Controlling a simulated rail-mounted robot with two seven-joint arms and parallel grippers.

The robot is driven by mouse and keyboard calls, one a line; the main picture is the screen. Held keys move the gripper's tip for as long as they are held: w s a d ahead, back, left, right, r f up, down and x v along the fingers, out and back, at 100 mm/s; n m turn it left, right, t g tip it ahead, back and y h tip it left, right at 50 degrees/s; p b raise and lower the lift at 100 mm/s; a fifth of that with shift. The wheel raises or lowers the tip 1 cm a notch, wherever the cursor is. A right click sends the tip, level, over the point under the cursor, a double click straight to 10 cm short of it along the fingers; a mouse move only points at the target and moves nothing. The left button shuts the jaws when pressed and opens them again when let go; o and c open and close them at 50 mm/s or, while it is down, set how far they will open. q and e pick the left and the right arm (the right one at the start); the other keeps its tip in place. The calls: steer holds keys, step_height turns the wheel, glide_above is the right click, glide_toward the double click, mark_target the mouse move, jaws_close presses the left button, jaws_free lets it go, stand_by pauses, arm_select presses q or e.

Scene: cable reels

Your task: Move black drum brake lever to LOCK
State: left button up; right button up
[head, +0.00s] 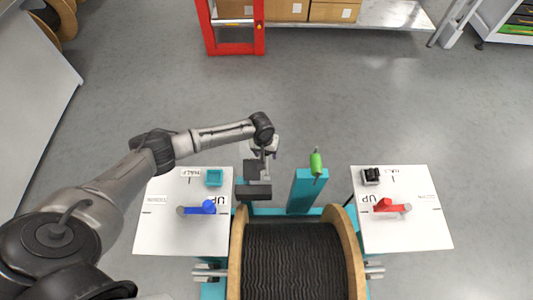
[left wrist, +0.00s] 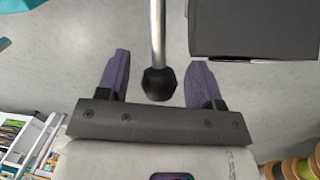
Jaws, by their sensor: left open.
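The black drum brake lever shows in the left wrist view as a metal rod with a black knob (left wrist: 159,84) at its end. The knob lies between the two purple fingertips of my left gripper (left wrist: 158,76), with a gap on each side. The gripper is open and not clamped on it. In the head view my left gripper (head: 264,150) is above a dark grey block (head: 253,192) beside the reel, and the lever is hard to make out there. The block also shows at the upper right of the wrist view (left wrist: 250,30). I cannot see a LOCK mark.
A cable reel (head: 292,262) with wooden flanges stands at the front. White panels flank it, the left panel (head: 165,225) with a blue lever (head: 200,208), the right panel (head: 425,235) with a red lever (head: 392,207). A green handle (head: 316,162) stands by a teal post (head: 304,190).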

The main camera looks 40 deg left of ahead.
stand_by(0.3)
arm_select(q)
jaws_close()
stand_by(0.5)
